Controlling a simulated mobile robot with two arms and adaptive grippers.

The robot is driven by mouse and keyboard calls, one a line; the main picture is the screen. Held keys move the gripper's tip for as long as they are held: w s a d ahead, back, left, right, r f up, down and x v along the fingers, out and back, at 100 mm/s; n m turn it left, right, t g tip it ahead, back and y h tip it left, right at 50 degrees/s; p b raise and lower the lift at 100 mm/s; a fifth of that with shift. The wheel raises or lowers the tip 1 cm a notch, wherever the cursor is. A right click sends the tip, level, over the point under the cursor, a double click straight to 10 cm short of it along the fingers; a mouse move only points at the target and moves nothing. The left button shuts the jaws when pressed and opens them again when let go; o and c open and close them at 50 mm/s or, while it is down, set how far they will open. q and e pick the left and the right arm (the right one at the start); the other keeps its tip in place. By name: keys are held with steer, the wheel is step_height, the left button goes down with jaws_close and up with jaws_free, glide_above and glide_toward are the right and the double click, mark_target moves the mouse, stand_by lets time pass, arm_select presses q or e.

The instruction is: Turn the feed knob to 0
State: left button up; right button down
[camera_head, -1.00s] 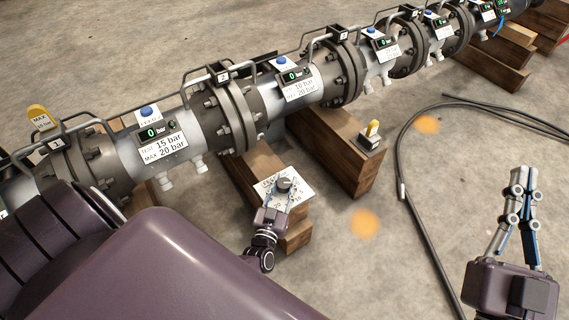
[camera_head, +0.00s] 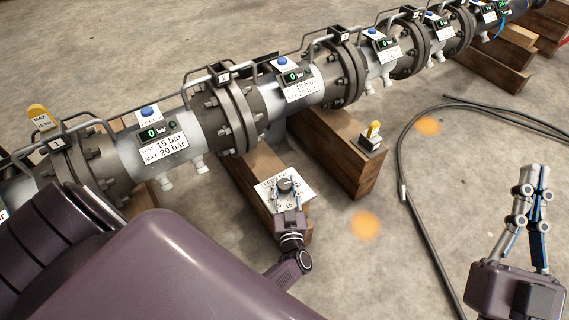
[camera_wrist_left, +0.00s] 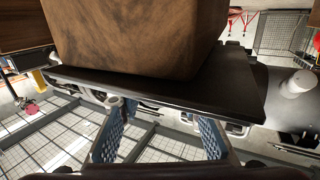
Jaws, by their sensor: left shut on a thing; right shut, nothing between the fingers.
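The feed knob (camera_head: 285,184) is a small dark round knob on a white panel (camera_head: 267,190) with printed numbers, on the end of a wooden beam. My left gripper (camera_head: 288,193) is shut on the knob from the near side, with a finger at each side of it. The knob's pointer is too small to read. The knob is hidden there. My right gripper (camera_head: 535,180) is shut and empty, upright at the far right.
A flanged pipe (camera_head: 208,128) with pressure displays runs diagonally behind the panel. A yellow-handled switch (camera_head: 373,132) stands on another wooden beam (camera_head: 350,155) to the right. A black hose (camera_head: 425,225) lies on the floor; concrete between it and the beams is clear.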

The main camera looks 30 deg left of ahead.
arm_select(q)
steer(key=shift+w+a+r, duration=0.1)
steer(key=shift+r, duration=0.05)
steer(key=o, duration=1.2)
